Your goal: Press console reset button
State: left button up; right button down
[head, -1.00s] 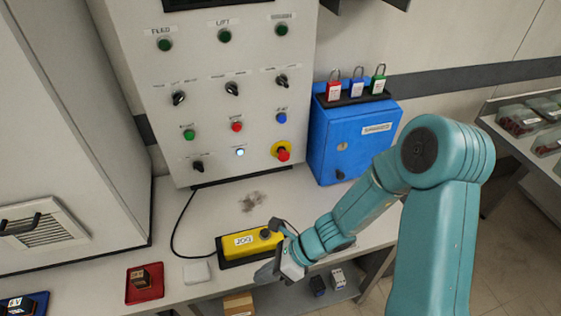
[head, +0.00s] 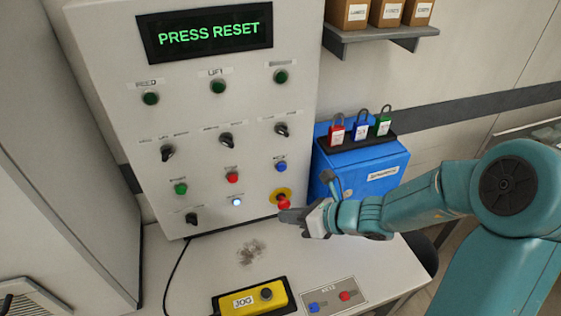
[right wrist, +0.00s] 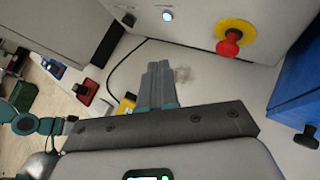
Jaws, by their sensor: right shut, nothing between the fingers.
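The grey console (head: 215,140) stands upright with a display (head: 208,30) reading "PRESS RESET" in green. A blue button (head: 281,167) sits on its lower right, right of a red button (head: 232,177) and a green button (head: 181,188); their small labels are too blurred to read. A lit white button (head: 237,202) is below the red one and glows in the right wrist view (right wrist: 167,16). My right gripper (head: 286,214) is shut and empty, just below the red mushroom button (head: 283,202) in the head view. In the right wrist view its fingers (right wrist: 158,70) point toward the console's base, left of the mushroom button.
The red mushroom button on its yellow ring is close to my right fingers. A blue box (head: 370,160) with padlocks on top stands right of the console. A yellow JOG box (head: 250,298) and a small two-button panel (head: 335,296) lie on the table (head: 205,270).

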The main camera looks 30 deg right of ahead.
aim_at(282, 168)
jog(key=shift+m+t+h, duration=0.3)
jog(key=shift+t+h, duration=0.1)
jog(key=shift+h, duration=0.1)
jog(key=d+r, duration=0.1)
jog(key=d, duration=0.1)
jog(key=d+r, duration=0.1)
jog(key=shift+s+d+r, duration=0.2)
jog(key=shift+s+r, duration=0.1)
jog(key=shift+p, duration=0.3)
jog(key=w+d+p, duration=0.2)
jog(key=w, duration=0.6)
jog(key=shift+w, duration=0.3)
dwell(1.2)
jog(key=shift+w+d, duration=0.15)
jog(key=shift+w, duration=0.25)
